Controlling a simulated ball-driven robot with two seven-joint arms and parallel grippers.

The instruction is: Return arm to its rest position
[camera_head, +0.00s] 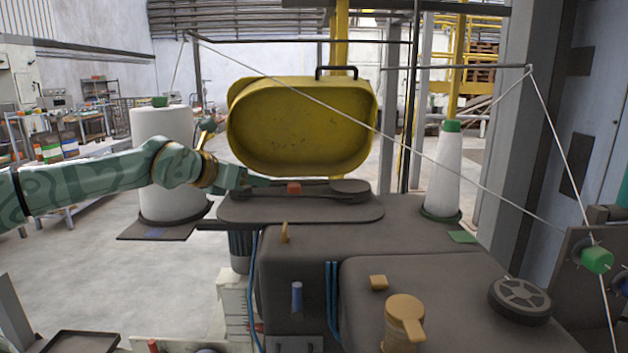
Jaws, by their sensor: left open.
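My left arm comes in from the left, green with dark patterns. Its gripper (262,183) is at the left part of the dark raised plate on top of the machine, below the open yellow cover. The fingers are small in this view and appear open, with nothing seen between them. The yellow cover (302,122) stands raised with a black handle on top. My right gripper is not in view.
A white thread cone (443,172) with a green top stands right of the plate. A large white spool (165,130) stands behind my left arm. A thread runs diagonally across the view. A black handwheel (520,299) and a tan knob (404,315) are on the machine's front right.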

